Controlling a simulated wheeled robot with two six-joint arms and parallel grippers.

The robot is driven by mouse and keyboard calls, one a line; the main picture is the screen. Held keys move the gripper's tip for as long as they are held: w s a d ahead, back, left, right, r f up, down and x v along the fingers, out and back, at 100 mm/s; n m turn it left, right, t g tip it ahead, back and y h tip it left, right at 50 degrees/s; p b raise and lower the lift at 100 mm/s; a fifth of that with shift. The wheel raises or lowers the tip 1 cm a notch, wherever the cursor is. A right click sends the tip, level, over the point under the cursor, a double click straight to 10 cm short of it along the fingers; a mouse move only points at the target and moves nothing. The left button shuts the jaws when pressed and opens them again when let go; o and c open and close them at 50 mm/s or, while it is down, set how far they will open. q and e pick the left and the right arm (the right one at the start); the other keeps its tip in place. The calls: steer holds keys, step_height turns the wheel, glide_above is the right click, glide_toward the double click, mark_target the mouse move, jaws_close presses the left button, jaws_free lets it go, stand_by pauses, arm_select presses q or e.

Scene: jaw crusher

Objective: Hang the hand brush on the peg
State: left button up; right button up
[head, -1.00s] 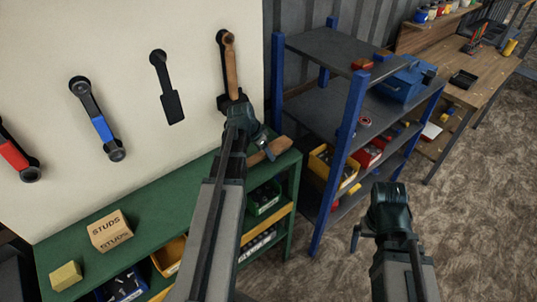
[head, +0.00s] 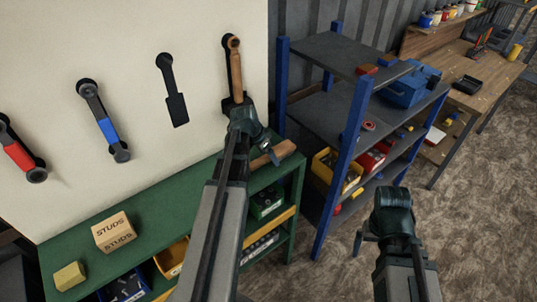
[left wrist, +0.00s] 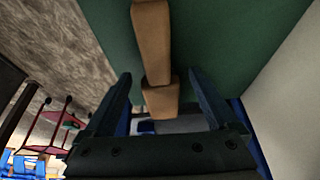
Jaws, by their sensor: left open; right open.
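A tool with a wooden handle, seemingly the hand brush (head: 236,72), hangs upright against the pale board, its top at a peg (head: 230,41). Its lower end is hidden behind my left gripper. My left gripper (head: 266,146) is open just below it, tilted down and right over the green bench. In the left wrist view a wooden piece (left wrist: 152,45) shows between the open fingers (left wrist: 160,85), apart from both. It seems to be the wooden piece on the bench (head: 275,153); I cannot tell what it is. My right gripper (head: 391,200) is open and empty over the floor.
A dark tool outline (head: 173,92) is bare on the board. Blue-handled (head: 106,128) and red-handled (head: 20,157) tools hang further left. The green bench (head: 180,190) holds a STUDS box (head: 114,232) and a yellow block (head: 70,276). A blue-post shelf (head: 345,150) stands close right.

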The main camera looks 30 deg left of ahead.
arm_select(q)
steer(key=p+v, duration=1.1)
steer(key=v, duration=0.2)
steer(key=shift+p, duration=0.3)
steer(key=shift+f, duration=0.15)
steer(key=b+x, duration=1.2)
steer(key=x, duration=0.1)
steer(key=shift+w+f+b, duration=0.1)
steer(key=shift+f+b, duration=0.05)
steer(key=shift+b, duration=0.2)
